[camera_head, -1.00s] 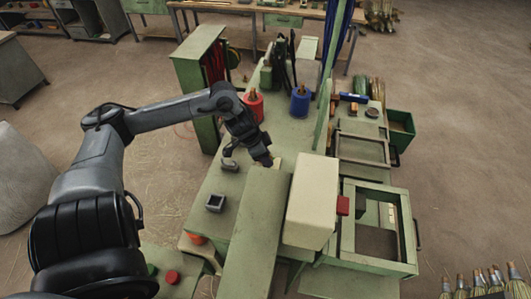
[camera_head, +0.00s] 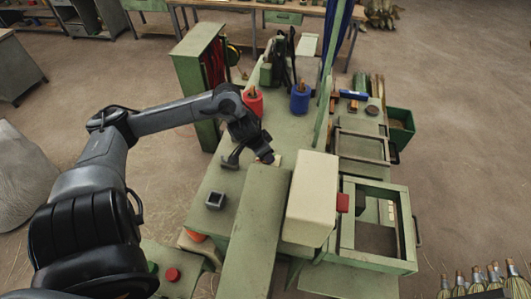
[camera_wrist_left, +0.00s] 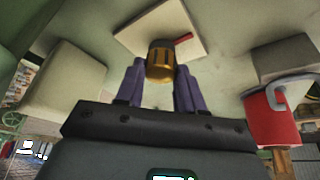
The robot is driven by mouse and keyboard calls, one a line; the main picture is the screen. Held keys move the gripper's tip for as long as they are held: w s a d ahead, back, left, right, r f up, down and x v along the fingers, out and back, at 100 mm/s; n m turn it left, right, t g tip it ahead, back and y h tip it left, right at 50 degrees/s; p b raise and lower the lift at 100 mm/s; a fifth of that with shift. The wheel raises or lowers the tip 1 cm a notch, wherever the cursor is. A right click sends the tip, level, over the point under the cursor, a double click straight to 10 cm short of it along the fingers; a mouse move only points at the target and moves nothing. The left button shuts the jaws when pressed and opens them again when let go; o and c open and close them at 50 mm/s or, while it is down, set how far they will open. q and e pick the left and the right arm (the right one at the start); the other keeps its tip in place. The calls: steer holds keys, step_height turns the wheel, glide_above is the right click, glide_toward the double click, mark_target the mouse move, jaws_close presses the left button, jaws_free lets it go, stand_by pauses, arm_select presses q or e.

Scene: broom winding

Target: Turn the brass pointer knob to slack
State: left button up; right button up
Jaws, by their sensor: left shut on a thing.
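The brass knob (camera_wrist_left: 160,60) shows in the left wrist view, standing out from a pale square plate (camera_wrist_left: 145,27). A short red mark (camera_wrist_left: 183,39) is on the plate beside the knob. My left gripper (camera_wrist_left: 159,76) has its two purple-grey fingers on either side of the knob and is shut on it. Which way the knob's pointer faces I cannot tell. In the head view my left gripper (camera_head: 264,157) reaches down to the green bench, by a small pale patch of the plate (camera_head: 277,159); the knob is hidden there. My right gripper is not in view.
A long green cover (camera_head: 257,225) and a cream box (camera_head: 312,195) stand close in front of the gripper. A red spool (camera_head: 253,101) and a blue spool (camera_head: 300,99) stand behind. A small square cup (camera_head: 215,201) sits on the bench at left.

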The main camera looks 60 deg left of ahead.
arm_select(q)
steer(key=o, duration=1)
steer(key=shift+r, duration=0.1)
steer(key=shift+v, duration=5.3)
